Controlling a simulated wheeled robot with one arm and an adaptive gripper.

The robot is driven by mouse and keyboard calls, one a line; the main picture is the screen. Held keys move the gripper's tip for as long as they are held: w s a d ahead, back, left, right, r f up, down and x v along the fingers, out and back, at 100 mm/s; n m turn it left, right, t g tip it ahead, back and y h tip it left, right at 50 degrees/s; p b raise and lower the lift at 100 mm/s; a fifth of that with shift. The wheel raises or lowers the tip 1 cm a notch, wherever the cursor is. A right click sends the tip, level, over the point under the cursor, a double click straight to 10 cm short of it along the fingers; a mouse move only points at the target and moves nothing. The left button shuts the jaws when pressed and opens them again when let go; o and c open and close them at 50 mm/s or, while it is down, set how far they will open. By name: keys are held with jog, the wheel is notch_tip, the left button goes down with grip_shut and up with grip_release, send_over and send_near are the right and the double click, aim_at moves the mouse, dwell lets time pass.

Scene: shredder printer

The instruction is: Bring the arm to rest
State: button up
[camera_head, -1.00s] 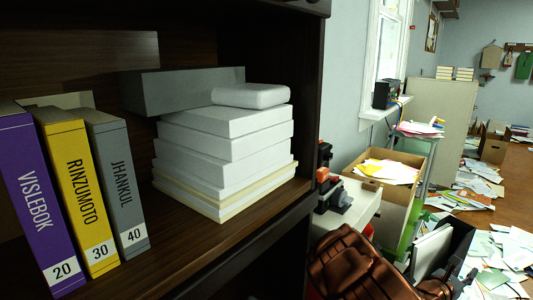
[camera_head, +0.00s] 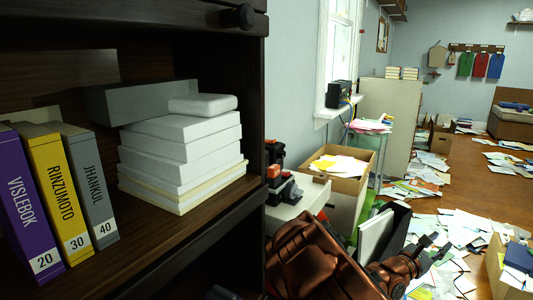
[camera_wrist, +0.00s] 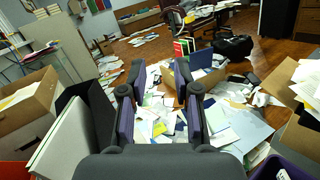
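My arm (camera_head: 315,262) is copper-brown and shows folded low at the bottom centre of the head view. My gripper (camera_head: 432,248) is at its right end, small and dark in that view, over the paper-strewn floor. In the wrist view my gripper (camera_wrist: 161,88) has its two fingers apart with nothing between them.
A dark bookcase (camera_head: 250,150) with purple, yellow and grey binders and a white stack (camera_head: 185,150) stands close on the left. An open box (camera_head: 340,165) of papers and a black folder holder (camera_head: 385,230) stand nearby. Papers (camera_head: 465,225) cover the floor at right.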

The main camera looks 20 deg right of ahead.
jog(key=s+a+r+m+g+y+p, duration=0.1)
jog(key=s+a+r+m+g+p, duration=0.3)
jog(key=s+r+m, duration=0.3)
jog(key=s+a+r+m+g+y+p, duration=0.1)
jog(key=s+a+r+m+g+p, duration=0.3)
jog(key=r, duration=0.5)
jog(key=s+a+r+m+g+y+p, duration=0.1)
jog(key=s+a+m+y+p, duration=0.4)
jog(key=s+a, duration=0.25)
jog(key=a+r+t+y+p, duration=0.2)
jog(key=a+y+p, duration=0.3)
jog(key=a, duration=1.1)
jog(key=a+r+t+y+p, duration=0.2)
jog(key=a+y+p, duration=0.3)
jog(key=a, duration=1.1)
jog(key=shift+s+m+t+y, duration=0.35)
jog(key=shift+t+y, duration=0.25)
jog(key=shift+y, duration=0.5)
